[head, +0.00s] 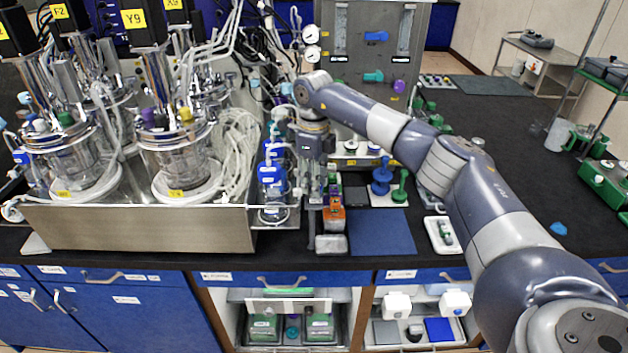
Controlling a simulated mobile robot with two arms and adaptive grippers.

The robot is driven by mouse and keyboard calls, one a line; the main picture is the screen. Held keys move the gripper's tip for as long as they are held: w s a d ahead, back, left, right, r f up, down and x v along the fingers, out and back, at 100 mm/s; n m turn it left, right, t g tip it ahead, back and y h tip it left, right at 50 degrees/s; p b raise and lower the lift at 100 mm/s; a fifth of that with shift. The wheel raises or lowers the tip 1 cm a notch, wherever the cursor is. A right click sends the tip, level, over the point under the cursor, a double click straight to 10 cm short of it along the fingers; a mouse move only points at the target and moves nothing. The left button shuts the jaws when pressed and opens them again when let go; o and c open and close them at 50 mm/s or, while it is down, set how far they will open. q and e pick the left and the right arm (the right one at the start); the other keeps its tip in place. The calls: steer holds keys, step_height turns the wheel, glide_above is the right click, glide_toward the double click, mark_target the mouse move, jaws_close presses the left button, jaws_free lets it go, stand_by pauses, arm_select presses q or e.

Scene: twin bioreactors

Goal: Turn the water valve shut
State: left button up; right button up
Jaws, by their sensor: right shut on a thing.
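My right arm reaches in from the lower right to the bench just right of the bioreactor tray. My right gripper (313,168) points down beside the tubing and a blue-banded glass column (271,175). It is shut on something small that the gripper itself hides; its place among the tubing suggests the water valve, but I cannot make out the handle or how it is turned. My left gripper is not in view.
A gauge panel (374,45) stands behind my arm. An orange bottle (334,218), a blue mat (381,232) and a white tray (441,236) are near the front. The dark bench at right has free room.

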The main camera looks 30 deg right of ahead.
steer(key=shift+w+r, duration=0.1)
steer(key=shift+r, duration=0.05)
steer(key=o, duration=1)
steer(key=shift+c, duration=0.2)
steer(key=shift+o, duration=0.5)
step_height(320, 180, up, 12)
